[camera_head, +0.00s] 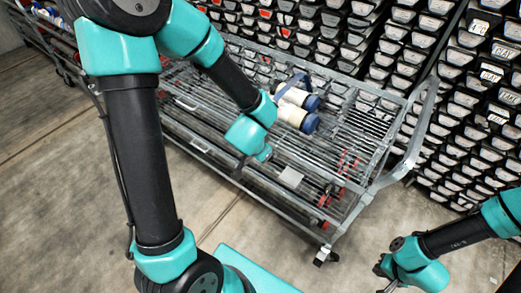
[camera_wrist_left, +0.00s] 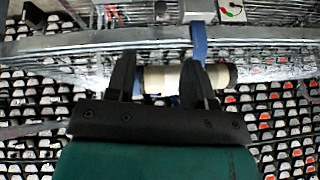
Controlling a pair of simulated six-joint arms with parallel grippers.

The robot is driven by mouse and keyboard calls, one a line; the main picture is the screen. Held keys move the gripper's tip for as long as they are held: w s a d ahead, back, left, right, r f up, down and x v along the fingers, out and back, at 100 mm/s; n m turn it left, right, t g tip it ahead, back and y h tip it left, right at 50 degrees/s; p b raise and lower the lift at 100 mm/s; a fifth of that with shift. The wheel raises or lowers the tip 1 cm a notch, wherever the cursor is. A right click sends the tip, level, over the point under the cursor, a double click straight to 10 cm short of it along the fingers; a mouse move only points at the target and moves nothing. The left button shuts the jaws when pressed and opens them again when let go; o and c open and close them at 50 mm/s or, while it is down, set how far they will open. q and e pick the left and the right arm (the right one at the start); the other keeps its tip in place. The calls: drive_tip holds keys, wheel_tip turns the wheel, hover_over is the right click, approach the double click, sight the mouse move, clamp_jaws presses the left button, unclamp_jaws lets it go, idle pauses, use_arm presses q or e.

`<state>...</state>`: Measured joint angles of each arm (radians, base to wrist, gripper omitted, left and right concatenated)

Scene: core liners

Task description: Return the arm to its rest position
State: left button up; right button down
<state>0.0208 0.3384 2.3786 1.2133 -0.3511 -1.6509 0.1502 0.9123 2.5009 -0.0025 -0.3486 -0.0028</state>
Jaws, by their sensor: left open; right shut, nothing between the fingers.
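My left arm reaches from the upper left over a grey wire cart (camera_head: 372,122) in the head view. My left gripper (camera_wrist_left: 158,72) is open in the left wrist view, with its two black fingers spread. A cream core liner (camera_wrist_left: 160,80) shows beyond and between the fingers; I cannot tell whether they touch it. My right gripper (camera_head: 384,272) is shut and empty at the lower right, away from the cart.
A blue bracket (camera_wrist_left: 199,42) stands by the liner. Racks of dark trays (camera_head: 460,100) fill the wall behind the cart. Red parts (camera_head: 338,180) sit near the cart's right end. Concrete floor (camera_head: 60,130) is open in front of the cart.

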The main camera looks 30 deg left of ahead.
use_arm(q)
drive_tip(key=shift+f, duration=0.15)
drive_tip(key=s+d+f+n+g+h, duration=0.2)
drive_tip(key=s+f, duration=0.1)
drive_tip(key=f, duration=0.8)
drive_tip(key=s+d+f+n+g+h, duration=0.2)
drive_tip(key=s+d+f+g, duration=0.1)
drive_tip(key=f, duration=0.8)
drive_tip(key=shift+s+f+n, duration=0.15)
drive_tip(key=shift+s+n, duration=0.15)
drive_tip(key=shift+s, duration=0.5)
